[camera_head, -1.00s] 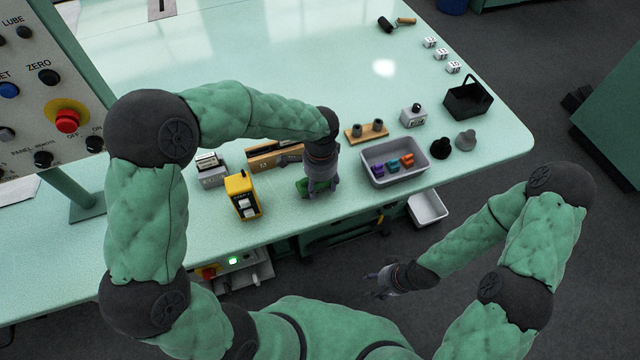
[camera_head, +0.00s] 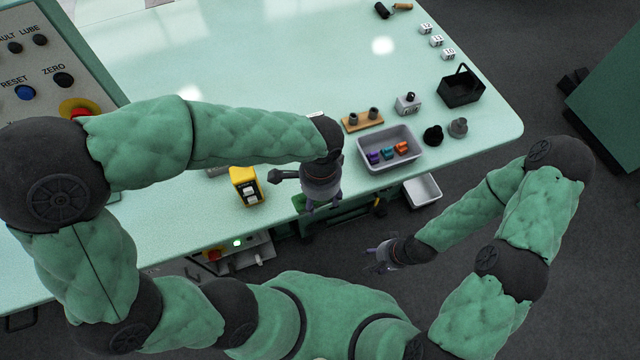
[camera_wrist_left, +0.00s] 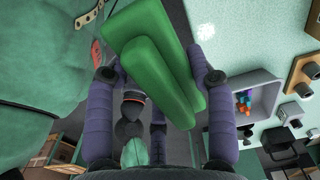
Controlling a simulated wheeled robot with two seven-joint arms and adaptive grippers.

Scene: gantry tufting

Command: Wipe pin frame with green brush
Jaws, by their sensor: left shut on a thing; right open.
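My left gripper (camera_head: 321,206) is shut on the green brush (camera_wrist_left: 150,62), which lies between its fingers in the left wrist view. In the head view only a small part of the brush (camera_head: 298,202) shows beside the gripper, near the table's front edge. I cannot tell whether the brush touches anything. The pin frame cannot be made out now; my left arm covers much of the table behind the gripper. My right gripper (camera_head: 374,262) is open and empty, off the table in front of it.
A yellow device (camera_head: 245,186) stands left of the left gripper. To the right are a grey bin (camera_head: 418,160) with coloured pieces, a wooden holder (camera_head: 362,122) with two dark cylinders, dark knobs (camera_head: 433,135) and a black basket (camera_head: 461,88). The table's far middle is clear.

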